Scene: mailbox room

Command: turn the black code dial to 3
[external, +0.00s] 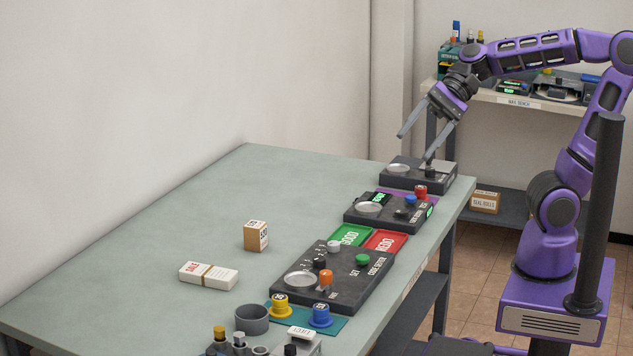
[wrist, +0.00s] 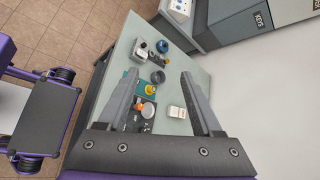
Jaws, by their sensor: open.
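The black code dial (external: 319,262) is a small black knob on the dark box labelled code sorter (external: 345,290), in the middle of the table. Its pointer setting is too small to read. Beside it on the box are a white knob (external: 333,246), an orange knob (external: 326,277), a green button (external: 362,260) and a round silver plate (external: 300,280). My gripper (external: 415,148) is open and empty, high over the far end of the table, well away from the dial. In the wrist view the open fingers (wrist: 160,74) frame part of the table; the dial cannot be made out there.
Red and green trays (external: 386,240) lie just beyond the code sorter. Two more dark devices (external: 390,210) (external: 418,173) stand behind. Yellow and blue stampers (external: 320,317), a grey cup (external: 252,320) and a small box (external: 256,236) stand nearby. The table's left side is mostly clear.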

